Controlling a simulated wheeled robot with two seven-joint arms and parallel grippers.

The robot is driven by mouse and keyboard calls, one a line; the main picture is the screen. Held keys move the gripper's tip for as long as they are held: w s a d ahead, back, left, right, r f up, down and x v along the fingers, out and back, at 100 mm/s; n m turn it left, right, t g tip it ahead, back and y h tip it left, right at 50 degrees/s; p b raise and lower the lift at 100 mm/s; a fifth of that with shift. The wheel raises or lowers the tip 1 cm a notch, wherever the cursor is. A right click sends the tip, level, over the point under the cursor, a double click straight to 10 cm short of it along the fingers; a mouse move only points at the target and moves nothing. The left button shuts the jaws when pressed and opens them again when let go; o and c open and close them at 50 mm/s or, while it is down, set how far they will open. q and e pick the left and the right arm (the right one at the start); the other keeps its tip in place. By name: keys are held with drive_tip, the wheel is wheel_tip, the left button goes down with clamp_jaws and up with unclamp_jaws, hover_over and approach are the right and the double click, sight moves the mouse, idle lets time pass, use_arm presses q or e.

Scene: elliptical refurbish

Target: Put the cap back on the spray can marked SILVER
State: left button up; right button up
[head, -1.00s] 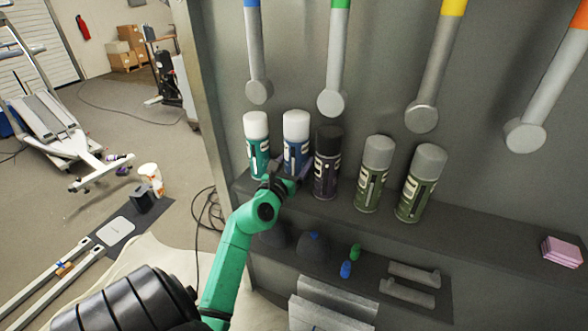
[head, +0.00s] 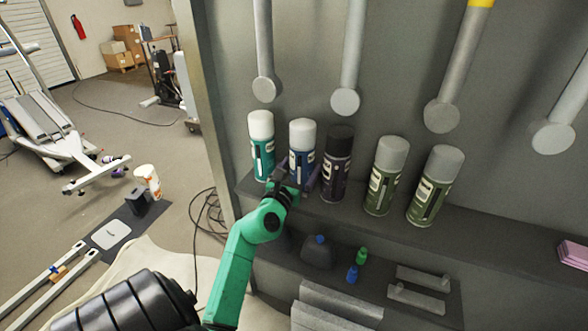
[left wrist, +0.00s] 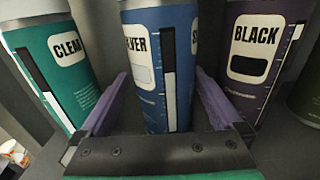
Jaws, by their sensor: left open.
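The blue spray can (head: 302,165) marked SILVER stands upright on the shelf, second from the left. A white cap (head: 303,133) shows on its top in the head view. In the left wrist view the blue can (left wrist: 161,60) has part of its label readable, and its top is out of frame. My left gripper (left wrist: 162,85) is open, with one purple-padded finger on each side of the blue can's lower body. Whether the pads touch it I cannot tell. In the head view this gripper (head: 298,184) partly hides the can's base. My right gripper is not in view.
The teal CLEAR can (head: 262,150) stands close on the left, and the BLACK can (head: 337,165) close on the right. Two green cans (head: 384,178) stand farther right. A lower shelf holds a dark bottle (head: 317,252) and small blue and green items (head: 362,256).

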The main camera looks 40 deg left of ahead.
use_arm(q)
drive_tip(key=b+v, duration=0.3)
drive_tip(key=v, duration=0.9)
drive_tip(key=shift+w+d, duration=0.1)
